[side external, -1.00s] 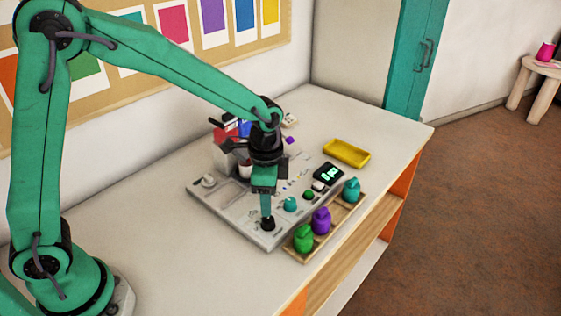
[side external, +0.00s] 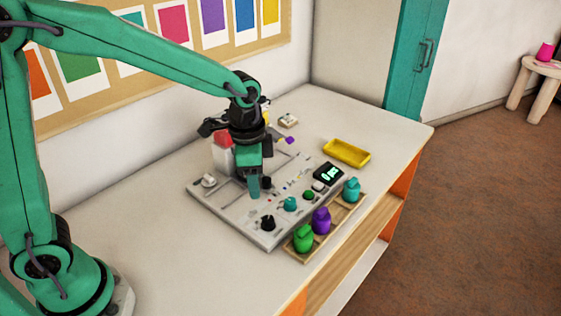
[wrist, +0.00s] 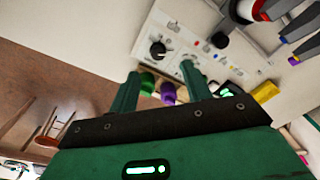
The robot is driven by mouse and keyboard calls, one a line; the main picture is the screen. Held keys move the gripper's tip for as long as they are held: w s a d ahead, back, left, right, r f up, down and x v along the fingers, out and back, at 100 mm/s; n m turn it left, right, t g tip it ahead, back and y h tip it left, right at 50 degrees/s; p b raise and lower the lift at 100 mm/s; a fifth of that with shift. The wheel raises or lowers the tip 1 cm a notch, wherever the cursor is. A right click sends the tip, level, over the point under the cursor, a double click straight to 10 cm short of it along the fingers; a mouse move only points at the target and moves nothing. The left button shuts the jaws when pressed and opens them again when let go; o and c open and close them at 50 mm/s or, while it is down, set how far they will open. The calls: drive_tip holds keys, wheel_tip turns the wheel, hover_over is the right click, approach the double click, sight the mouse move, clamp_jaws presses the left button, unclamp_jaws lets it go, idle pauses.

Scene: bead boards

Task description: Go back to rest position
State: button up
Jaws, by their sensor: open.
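My gripper (side external: 254,187) hangs above the grey bead board (side external: 205,199), clear of the black knob (side external: 268,223) near the board's front corner. In the wrist view my gripper (wrist: 160,82) has its two green fingers apart, with nothing held between them. The black knob (wrist: 158,50) also shows there, on the board beyond the fingers. A teal knob (side external: 290,203) and a green button (side external: 309,195) are on the board. A red-topped container (side external: 222,140) stands behind my gripper and is partly hidden by it.
A wooden tray (side external: 333,228) at the board's right holds green (side external: 303,238), purple (side external: 321,220) and teal (side external: 352,189) jars. A yellow tray (side external: 346,153) lies farther back. A black display (side external: 328,174) is on the board. The table's left front is clear.

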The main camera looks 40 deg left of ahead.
drive_tip(key=s+a+r+n+t, duration=0.2)
drive_tip(key=s+a+r+n, duration=0.2)
drive_tip(key=s, duration=0.4)
drive_tip(key=s+a+r+n+t, duration=0.2)
drive_tip(key=s+a+r+n, duration=0.3)
drive_tip(key=s+a+r, duration=0.1)
drive_tip(key=shift+s+t, duration=0.4)
drive_tip(key=shift+s, duration=0.5)
